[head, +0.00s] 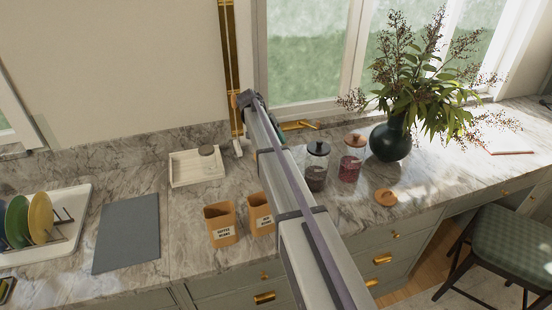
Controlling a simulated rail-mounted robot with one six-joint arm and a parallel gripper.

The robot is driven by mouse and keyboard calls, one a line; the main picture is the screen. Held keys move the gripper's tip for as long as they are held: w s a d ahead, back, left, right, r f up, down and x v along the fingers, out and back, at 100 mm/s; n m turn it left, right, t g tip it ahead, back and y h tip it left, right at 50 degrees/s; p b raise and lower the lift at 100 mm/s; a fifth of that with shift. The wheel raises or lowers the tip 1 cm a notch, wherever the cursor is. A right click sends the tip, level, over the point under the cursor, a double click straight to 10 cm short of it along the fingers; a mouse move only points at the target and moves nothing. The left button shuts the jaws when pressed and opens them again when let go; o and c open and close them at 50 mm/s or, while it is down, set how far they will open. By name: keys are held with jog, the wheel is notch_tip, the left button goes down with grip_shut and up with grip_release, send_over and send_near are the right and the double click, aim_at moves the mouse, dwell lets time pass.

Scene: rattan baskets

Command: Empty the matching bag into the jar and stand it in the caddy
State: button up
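A tan bag labelled "COFFEE BEANS" (221,226) stands upright on the marble counter. A second tan bag (260,213) stands to its right, its label partly covered by my arm. A glass jar with a dark lid and dark contents (316,168) stands right of my arm. Another glass jar with reddish contents (351,165) stands beside it. A round wooden lid (385,197) lies on the counter in front of the jars. A shallow cream tray (182,175), possibly the caddy, sits at the back left with a small lidded container (207,156).
A dark vase with a leafy plant (390,139) stands right of the jars. A grey mat (127,233) and a rack of coloured plates (40,218) are at left. A green cushioned stool (510,240) stands below.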

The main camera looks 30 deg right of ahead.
jog(key=shift+w+d+g, duration=0.1)
jog(key=shift+w+g, duration=0.1)
jog(key=shift+g, duration=0.1)
dwell(1.9)
dwell(1.1)
